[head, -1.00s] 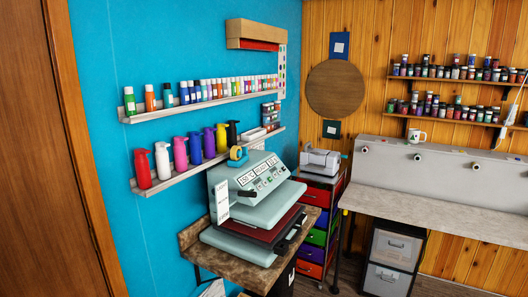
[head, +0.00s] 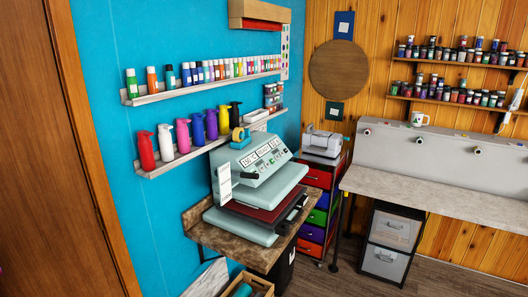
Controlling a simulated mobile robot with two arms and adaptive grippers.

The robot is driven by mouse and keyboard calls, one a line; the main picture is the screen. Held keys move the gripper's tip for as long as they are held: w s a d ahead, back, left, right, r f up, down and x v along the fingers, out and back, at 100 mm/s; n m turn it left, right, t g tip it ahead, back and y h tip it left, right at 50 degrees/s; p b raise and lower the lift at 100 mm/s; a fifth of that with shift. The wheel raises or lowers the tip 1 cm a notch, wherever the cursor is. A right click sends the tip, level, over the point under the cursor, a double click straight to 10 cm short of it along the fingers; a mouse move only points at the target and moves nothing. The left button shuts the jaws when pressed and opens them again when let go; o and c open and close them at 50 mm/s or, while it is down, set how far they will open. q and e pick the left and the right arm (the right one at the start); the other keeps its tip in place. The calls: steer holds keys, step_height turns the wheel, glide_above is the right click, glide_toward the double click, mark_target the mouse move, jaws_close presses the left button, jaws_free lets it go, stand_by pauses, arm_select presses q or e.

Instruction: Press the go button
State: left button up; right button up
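A pale green heat press machine (head: 273,195) stands on a brown marbled counter (head: 215,236) against the blue wall. Its sloped front panel (head: 264,155) carries small displays and controls. I cannot tell which of them is the go button; they are too small to read. A dark red layer (head: 262,212) lies between the upper and lower parts of the press. A white tag (head: 224,184) stands at its left side. Neither of my grippers is in view.
A drawer cart with coloured drawers (head: 317,200) stands right of the press, with a grey device on top. A long grey bench (head: 440,197) runs along the wooden wall. A wooden crate (head: 262,283) sits low in front of the counter. Open floor (head: 355,282) shows at lower right.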

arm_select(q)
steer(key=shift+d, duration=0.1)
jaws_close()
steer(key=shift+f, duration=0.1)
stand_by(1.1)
